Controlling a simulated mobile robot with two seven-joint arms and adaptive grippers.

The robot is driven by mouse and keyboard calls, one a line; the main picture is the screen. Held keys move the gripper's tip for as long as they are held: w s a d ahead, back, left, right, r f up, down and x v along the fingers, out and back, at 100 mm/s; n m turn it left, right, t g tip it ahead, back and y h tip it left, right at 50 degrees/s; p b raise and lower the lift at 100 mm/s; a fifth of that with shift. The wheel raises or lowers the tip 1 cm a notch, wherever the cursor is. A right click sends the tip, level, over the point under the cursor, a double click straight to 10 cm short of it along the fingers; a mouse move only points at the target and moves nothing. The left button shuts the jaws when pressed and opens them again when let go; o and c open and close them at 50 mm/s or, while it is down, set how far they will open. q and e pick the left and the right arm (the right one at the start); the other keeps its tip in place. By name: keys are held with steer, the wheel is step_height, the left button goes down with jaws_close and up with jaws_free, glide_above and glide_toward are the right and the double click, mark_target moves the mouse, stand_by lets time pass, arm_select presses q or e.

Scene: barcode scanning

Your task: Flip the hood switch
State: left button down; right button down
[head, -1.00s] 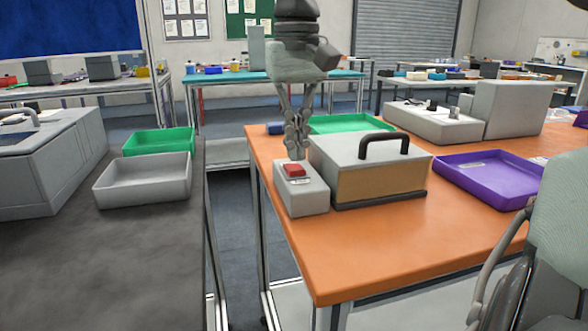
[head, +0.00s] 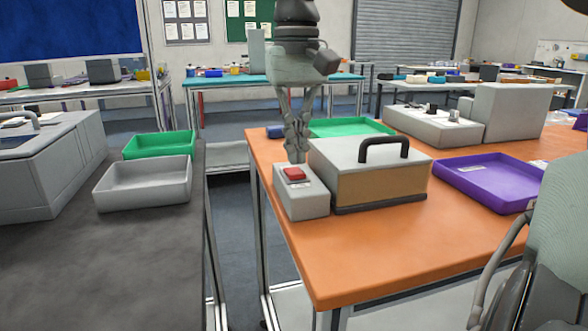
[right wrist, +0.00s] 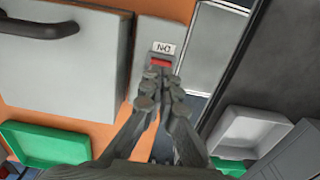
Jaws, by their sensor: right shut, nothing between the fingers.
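The grey switch box (head: 302,202) stands at the left edge of the orange table, with a red switch (head: 294,174) on its top. The hood box (head: 378,178), grey on top with a tan front and a black handle, stands right beside it. My right gripper (head: 298,160) is shut and empty, pointing down at the far end of the red switch. In the right wrist view the fingertips (right wrist: 160,74) partly cover the red switch (right wrist: 160,62), below a small label. I cannot tell whether they touch it. My left gripper is not in view.
A purple tray (head: 446,176) lies right of the hood box, and a green tray (head: 320,125) lies behind it. A grey bin (head: 142,197) and a green bin (head: 130,149) sit on the dark counter at left. The orange table's front is clear.

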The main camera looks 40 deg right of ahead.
mark_target(296, 172)
steer(key=shift+f+b, duration=0.55)
steer(key=shift+f, duration=0.55)
stand_by(0.7)
step_height(296, 172, up, 3)
steer(key=p, duration=0.2)
steer(key=shift+f+p, duration=0.2)
steer(key=shift+p, duration=0.1)
steer(key=shift+r+p, duration=0.95)
steer(key=shift+r, duration=1.3)
